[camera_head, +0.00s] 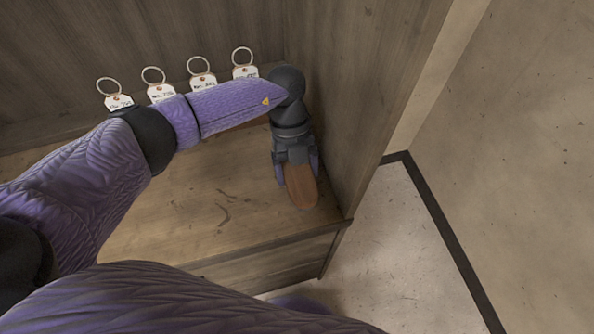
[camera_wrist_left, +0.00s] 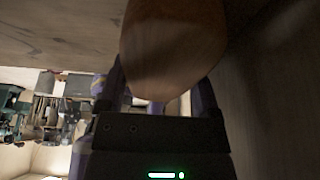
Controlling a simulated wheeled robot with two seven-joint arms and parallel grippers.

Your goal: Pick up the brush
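The brush (camera_head: 301,188) is a brown, rounded wooden piece at the right end of the wooden shelf, close to the side panel. My left gripper (camera_head: 297,168) reaches down over it, with one finger on each side of the brush. In the left wrist view the brush (camera_wrist_left: 172,50) fills the space between and in front of the fingers of the left gripper (camera_wrist_left: 160,85). The frames do not show whether both fingers press on it. The brush's underside and the end beneath the gripper are hidden. My right gripper is not in view.
The wooden side panel (camera_head: 365,90) rises just right of the gripper. Several white tags with metal rings, one of them a tag (camera_head: 245,72), line the back of the shelf (camera_head: 215,205). The shelf surface left of the brush is clear. Pale floor lies to the right.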

